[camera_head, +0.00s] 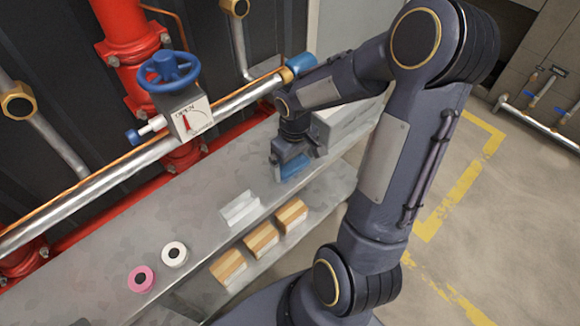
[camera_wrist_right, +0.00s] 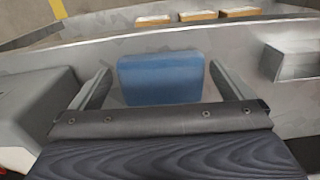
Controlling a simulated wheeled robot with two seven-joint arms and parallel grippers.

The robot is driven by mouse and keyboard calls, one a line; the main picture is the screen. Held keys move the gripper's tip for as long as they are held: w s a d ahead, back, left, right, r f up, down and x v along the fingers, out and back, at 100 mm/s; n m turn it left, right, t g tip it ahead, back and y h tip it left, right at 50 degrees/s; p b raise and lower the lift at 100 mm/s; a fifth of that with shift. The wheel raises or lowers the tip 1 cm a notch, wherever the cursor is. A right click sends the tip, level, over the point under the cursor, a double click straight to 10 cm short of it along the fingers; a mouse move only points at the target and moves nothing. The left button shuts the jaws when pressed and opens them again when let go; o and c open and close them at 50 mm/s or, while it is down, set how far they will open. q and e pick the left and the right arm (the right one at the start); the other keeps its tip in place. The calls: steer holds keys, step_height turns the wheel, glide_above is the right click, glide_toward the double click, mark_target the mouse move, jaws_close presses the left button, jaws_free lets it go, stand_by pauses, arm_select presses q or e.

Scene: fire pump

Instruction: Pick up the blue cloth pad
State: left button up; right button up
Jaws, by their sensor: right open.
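The blue cloth pad (camera_head: 296,166) lies on the grey metal shelf top, under my right gripper in the head view. In the right wrist view the blue pad (camera_wrist_right: 160,78) sits between the two fingers, with a small gap showing on each side. My right gripper (camera_head: 289,167) is open and around the pad, its wrist above the shelf. It also shows in the right wrist view (camera_wrist_right: 158,88). Part of the pad is hidden by the gripper in the head view. My left gripper is not in view.
A light grey box (camera_head: 343,125) stands right beside the gripper. A white block (camera_head: 239,208), white roll (camera_head: 174,254) and pink roll (camera_head: 141,279) are on the shelf top (camera_head: 205,205). Several wooden blocks (camera_head: 261,238) lie lower. A pipe with a blue valve wheel (camera_head: 168,72) runs behind.

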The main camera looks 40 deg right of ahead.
steer(key=shift+f, duration=0.6)
steer(key=c, duration=0.7)
steer(key=shift+r, duration=0.5)
step_height(320, 180, up, 2)
steer(key=shift+r+p, duration=0.1)
steer(key=shift+p, duration=0.4)
steer(key=s+a+r+p, duration=0.2)
steer(key=s+a+r, duration=0.7)
steer(key=a+r, duration=0.1)
steer(key=shift+a+p, duration=0.3)
steer(key=shift+p, duration=0.1)
